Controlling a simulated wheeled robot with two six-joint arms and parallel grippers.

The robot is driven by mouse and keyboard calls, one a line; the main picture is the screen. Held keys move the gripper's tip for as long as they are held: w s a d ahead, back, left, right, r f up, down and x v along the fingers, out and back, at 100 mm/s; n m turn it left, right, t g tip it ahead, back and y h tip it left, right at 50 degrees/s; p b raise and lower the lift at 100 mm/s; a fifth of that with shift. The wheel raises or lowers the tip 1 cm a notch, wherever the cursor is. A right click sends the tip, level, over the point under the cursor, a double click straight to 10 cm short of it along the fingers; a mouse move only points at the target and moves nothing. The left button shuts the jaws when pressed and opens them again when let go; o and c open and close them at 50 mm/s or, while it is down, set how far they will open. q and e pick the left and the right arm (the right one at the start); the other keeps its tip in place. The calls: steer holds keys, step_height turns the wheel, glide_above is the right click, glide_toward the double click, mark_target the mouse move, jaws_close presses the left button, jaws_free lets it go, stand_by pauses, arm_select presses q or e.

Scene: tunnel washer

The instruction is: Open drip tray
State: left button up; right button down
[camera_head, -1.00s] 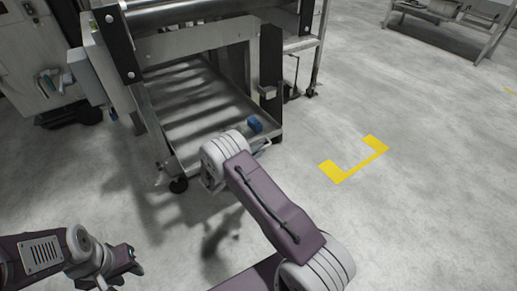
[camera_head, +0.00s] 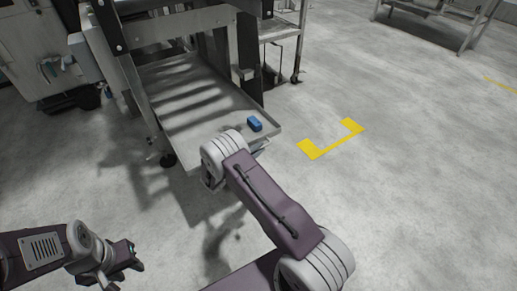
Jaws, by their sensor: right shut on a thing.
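The drip tray (camera_head: 185,128) is a wide, shallow metal tray low under the washer frame. Its front part sticks out past the frame's legs toward me. A small blue object (camera_head: 255,124) sits at its front right corner. My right arm reaches to the tray's front edge. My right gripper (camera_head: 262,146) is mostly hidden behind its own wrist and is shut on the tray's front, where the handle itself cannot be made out. My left gripper (camera_head: 136,256) is at the lower left, above the floor and away from the tray, with its fingers apart and nothing between them.
The washer's metal frame (camera_head: 160,38) stands over the tray, with a caster (camera_head: 167,160) at its front left leg. A yellow floor mark (camera_head: 335,140) lies to the right. A metal table (camera_head: 430,20) stands far back right. The floor in front is open.

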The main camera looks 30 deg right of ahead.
steer(key=shift+s, duration=0.2)
steer(key=c, duration=1.8)
jaws_free()
steer(key=shift+o, duration=0.2)
steer(key=shift+a+r, duration=0.15)
steer(key=shift+a, duration=0.1)
steer(key=p+v, duration=0.4)
steer(key=v, duration=0.4)
steer(key=shift+a, duration=0.3)
steer(key=shift+s+p, duration=0.15)
steer(key=shift+p, duration=0.15)
